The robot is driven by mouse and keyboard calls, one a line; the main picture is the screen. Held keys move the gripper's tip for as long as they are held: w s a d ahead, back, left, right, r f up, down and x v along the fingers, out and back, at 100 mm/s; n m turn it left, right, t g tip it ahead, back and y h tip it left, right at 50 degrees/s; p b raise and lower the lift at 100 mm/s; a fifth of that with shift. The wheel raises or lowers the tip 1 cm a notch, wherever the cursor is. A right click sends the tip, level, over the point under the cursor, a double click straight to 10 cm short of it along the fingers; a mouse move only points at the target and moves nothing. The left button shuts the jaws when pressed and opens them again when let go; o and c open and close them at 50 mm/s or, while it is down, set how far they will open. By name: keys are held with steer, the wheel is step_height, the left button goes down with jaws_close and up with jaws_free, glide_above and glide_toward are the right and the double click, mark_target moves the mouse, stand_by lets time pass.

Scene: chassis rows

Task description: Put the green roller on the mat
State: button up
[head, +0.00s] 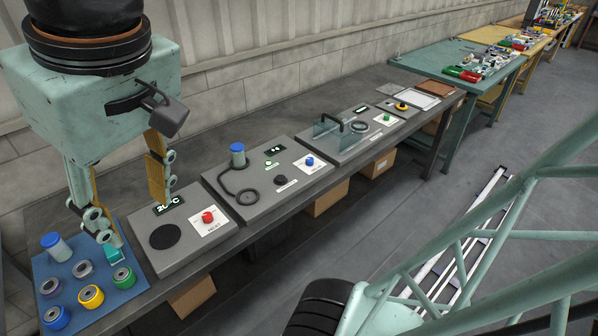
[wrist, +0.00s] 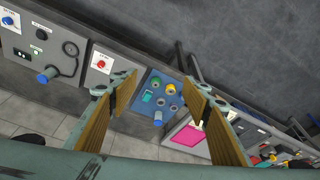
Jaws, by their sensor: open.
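The green roller (head: 123,278) stands on a blue mat-like sheet (head: 128,297) at the lower left of the head view, right of the yellow roller. It also shows in the wrist view (wrist: 155,81), small, between my fingers. My gripper (head: 130,212) is open and empty, high above the sheet and the hot plate beside it. In the wrist view its fingers (wrist: 162,97) stand wide apart around the distant sheet. A flat pink panel (wrist: 187,138) lies in a pale frame beyond the sheet; I cannot tell whether this is another mat.
The sheet also holds a yellow roller (head: 90,296), a blue roller (head: 56,317), several greyish rings, a teal piece (head: 114,256) and a blue-capped bottle (head: 55,246). A hot plate with a red knob (head: 208,217) stands beside it. More grey units line the bench.

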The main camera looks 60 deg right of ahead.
steer(key=s, duration=0.6)
steer(key=shift+s+r+t, duration=0.3)
steer(key=shift+r, duration=0.05)
stand_by(1.1)
